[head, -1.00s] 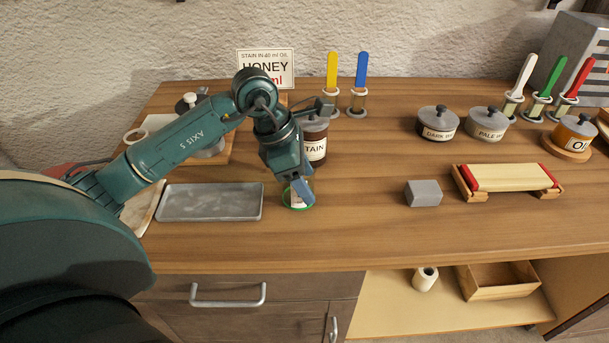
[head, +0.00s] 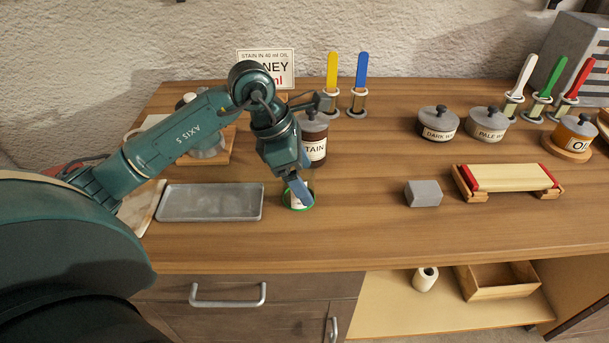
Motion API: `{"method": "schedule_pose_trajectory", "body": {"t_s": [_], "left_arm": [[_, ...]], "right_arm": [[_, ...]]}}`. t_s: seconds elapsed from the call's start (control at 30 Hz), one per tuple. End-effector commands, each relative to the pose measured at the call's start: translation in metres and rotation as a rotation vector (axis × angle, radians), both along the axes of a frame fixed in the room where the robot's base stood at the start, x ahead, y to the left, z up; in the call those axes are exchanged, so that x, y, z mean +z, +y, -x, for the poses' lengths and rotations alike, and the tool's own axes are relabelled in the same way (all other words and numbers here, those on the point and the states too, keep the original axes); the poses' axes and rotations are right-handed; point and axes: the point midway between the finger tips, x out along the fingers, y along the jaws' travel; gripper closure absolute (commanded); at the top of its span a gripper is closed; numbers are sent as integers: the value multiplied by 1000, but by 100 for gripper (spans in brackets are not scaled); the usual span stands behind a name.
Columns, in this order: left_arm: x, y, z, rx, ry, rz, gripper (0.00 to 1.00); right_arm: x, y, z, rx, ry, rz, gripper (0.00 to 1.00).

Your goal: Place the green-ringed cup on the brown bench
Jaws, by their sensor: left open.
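The green-ringed cup (head: 298,206) is a small white cup with a green rim. It appears upright on the brown bench (head: 340,235), right of the grey metal tray. My left gripper (head: 299,192) points down at the cup, with its blue-grey fingers at the cup's mouth. It is open. The fingers and wrist hide part of the cup, and I cannot tell whether a finger touches it. My right gripper is not in view.
The tray (head: 210,203) lies left of the cup, and a dark stain jar (head: 314,153) stands close behind it. A grey block (head: 423,193) and a red-ended wooden lath rig (head: 508,178) are to the right. Bench between cup and block is clear.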

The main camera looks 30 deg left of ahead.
Motion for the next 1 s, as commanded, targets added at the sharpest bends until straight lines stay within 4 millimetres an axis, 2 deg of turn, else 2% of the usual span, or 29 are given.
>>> {"method": "schedule_pose_trajectory", "body": {"t_s": [0.3,0.5,0.67,1.0], "left_arm": [[64,23,13,3,-7,-3,20],[92,33,19,2,-4,-2,20],[100,36,22,0,-2,-1,20],[101,36,22,0,-1,0,20]], "right_arm": [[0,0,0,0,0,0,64],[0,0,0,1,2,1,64],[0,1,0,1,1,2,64],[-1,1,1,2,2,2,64]]}}
